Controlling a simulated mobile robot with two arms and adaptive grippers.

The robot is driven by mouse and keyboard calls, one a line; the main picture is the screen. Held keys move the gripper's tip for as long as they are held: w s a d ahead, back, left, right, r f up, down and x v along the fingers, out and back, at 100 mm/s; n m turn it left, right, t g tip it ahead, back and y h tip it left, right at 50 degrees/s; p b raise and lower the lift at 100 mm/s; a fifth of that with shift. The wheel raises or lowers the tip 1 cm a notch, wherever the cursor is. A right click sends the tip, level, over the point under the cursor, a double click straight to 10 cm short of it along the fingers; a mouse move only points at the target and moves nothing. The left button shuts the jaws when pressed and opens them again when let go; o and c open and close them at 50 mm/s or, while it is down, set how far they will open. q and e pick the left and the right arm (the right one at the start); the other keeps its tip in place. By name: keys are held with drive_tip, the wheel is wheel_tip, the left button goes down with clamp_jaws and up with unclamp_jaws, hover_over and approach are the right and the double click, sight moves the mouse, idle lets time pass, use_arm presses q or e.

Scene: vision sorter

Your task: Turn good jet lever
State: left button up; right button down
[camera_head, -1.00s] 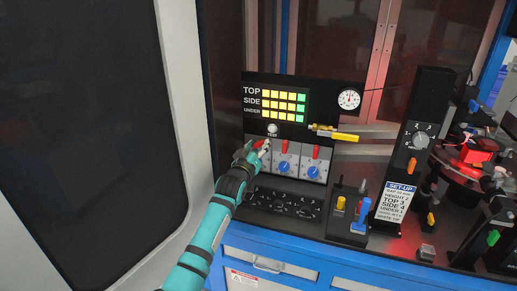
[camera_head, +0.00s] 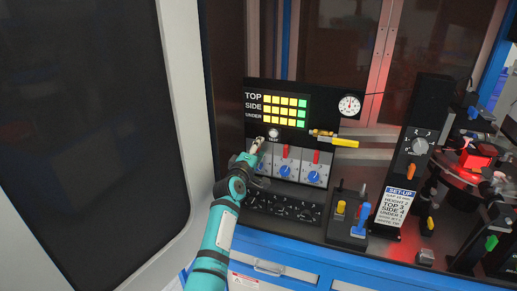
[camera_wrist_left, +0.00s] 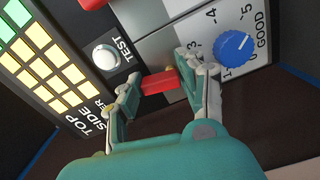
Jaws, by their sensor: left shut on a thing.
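The GOOD jet lever is a red handle (camera_wrist_left: 160,82) on the leftmost of three white jet panels. In the wrist view it lies between the two fingertips of my left gripper (camera_wrist_left: 158,84), which is shut on it. A blue knob (camera_wrist_left: 233,47) and the word GOOD show on the same panel. In the head view my left gripper (camera_head: 256,147) reaches up over the left panel and hides its lever and most of its knob. My right gripper is not in view.
Two other red levers (camera_head: 285,152) (camera_head: 316,157) stand beside it, above blue knobs. The round TEST button (camera_head: 273,133) is close to my fingers, below the yellow and green display (camera_head: 284,108). A yellow-handled valve (camera_head: 338,141) sticks out to the right. Joysticks (camera_head: 360,220) stand lower right.

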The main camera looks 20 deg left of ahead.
use_arm(q)
drive_tip(key=shift+a+r+n, duration=0.1)
drive_tip(key=shift+a+n, duration=0.05)
drive_tip(key=shift+n, duration=0.85)
drive_tip(key=o, duration=1.1)
